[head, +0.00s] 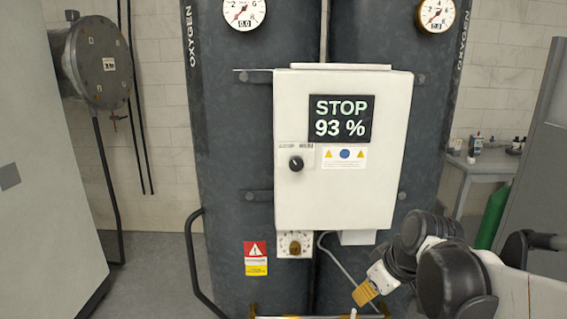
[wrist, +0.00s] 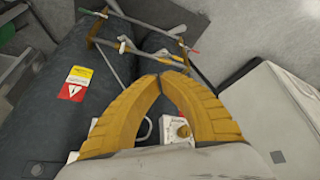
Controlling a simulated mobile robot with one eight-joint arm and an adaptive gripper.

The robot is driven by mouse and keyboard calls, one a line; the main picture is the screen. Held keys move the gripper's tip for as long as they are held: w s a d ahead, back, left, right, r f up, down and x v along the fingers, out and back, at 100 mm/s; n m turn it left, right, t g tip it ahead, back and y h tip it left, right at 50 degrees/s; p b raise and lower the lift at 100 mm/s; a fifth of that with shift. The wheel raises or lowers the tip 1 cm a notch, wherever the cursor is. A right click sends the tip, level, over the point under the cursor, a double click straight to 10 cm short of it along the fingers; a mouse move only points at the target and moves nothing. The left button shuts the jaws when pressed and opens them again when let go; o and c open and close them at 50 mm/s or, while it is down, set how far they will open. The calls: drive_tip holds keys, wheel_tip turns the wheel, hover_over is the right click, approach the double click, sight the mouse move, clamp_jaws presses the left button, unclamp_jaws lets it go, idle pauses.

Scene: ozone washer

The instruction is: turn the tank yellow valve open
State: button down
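Two dark oxygen tanks (head: 230,150) stand side by side behind a white control box. Below the box a white plate carries a brownish-yellow knob (head: 295,247); in the wrist view a yellow knob (wrist: 181,129) shows low between the finger bases. Whether this is the tank's yellow valve I cannot tell. Yellow brackets with pipes (wrist: 150,52) cross the tanks beyond the fingertips, with small red and green ends. My gripper (head: 364,293), with yellow fingers, is at the lower right of the knob in the head view. Its tips (wrist: 161,76) meet, with nothing seen between them.
The control box (head: 390,150) reads STOP 93 %. A black hose or rail (head: 192,260) curves beside the left tank. A grey cabinet (head: 45,200) stands at left. A table (head: 485,165) with small bottles and a green cylinder (head: 492,215) are at right.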

drive_tip(key=s+d+r+m+t+h, duration=0.1)
drive_tip(key=s+m, duration=0.5)
drive_tip(key=s, duration=0.8)
drive_tip(key=shift+d+r+m+t+h, duration=0.2)
drive_tip(key=shift+m+t+h, duration=0.2)
drive_tip(key=shift+t+h, duration=0.35)
